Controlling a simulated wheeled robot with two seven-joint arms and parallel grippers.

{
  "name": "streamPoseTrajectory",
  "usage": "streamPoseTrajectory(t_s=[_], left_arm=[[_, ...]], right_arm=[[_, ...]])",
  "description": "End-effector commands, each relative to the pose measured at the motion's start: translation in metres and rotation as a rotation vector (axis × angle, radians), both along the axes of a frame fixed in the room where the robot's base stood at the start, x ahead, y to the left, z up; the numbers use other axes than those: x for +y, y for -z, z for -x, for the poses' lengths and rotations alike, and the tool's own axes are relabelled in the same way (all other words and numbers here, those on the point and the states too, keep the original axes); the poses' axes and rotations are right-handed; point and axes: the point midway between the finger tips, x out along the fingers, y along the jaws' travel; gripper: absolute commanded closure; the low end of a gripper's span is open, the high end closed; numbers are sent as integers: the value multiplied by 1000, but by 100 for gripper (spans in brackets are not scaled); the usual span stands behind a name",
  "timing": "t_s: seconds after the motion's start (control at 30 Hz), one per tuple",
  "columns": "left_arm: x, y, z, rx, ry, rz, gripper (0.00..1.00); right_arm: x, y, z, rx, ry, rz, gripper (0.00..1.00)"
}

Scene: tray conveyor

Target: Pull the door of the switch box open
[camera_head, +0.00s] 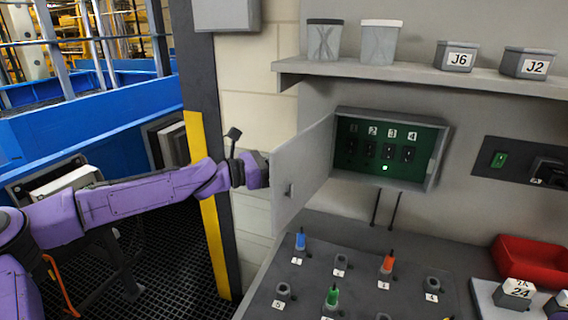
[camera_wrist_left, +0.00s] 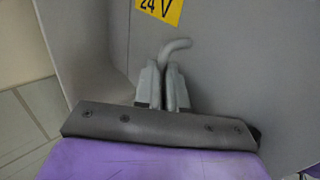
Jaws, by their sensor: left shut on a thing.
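The switch box (camera_head: 437,150) is on the wall under the shelf. Numbered black switches (camera_head: 388,151) on a green panel are exposed inside. My left gripper (camera_head: 258,170) is at the outer side of the door, its fingertips hidden in the head view. In the left wrist view my left gripper (camera_wrist_left: 163,88) is shut on a grey bent handle (camera_wrist_left: 176,46), below a yellow "24 V" label (camera_wrist_left: 160,9).
A panel (camera_head: 345,248) with coloured plugs and sockets lies below the box. A red bin (camera_head: 530,262) is at the right. The shelf (camera_head: 400,72) above holds cups and labelled boxes. A dark post with a yellow strip (camera_head: 203,190) stands behind my left arm.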

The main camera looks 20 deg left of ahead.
Motion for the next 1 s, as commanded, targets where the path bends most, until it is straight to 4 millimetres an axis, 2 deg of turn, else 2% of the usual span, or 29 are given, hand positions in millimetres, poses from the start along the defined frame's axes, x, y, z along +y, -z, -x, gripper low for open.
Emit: streamPoseTrajectory(t_s=[0.03, 0.2, 0.3, 0.87, 1.0], left_arm=[[0, -7, -1, -6, -3, 5, 100], [0, -7, 0, -7, -3, 6, 100], [1, -6, 0, -6, -3, 5, 64], [2, -2, 2, -3, -3, 0, 64], [14, -5, 12, -7, -4, 2, 64]], right_arm=[[0, -1, 0, 0, 0, 0, 100], [0, -1, 0, 0, 0, 0, 100], [0, -1, 0, 0, 0, 0, 100], [0, 0, 0, 0, 0, 0, 100], [0, -4, 0, 0, 0, 0, 100]])
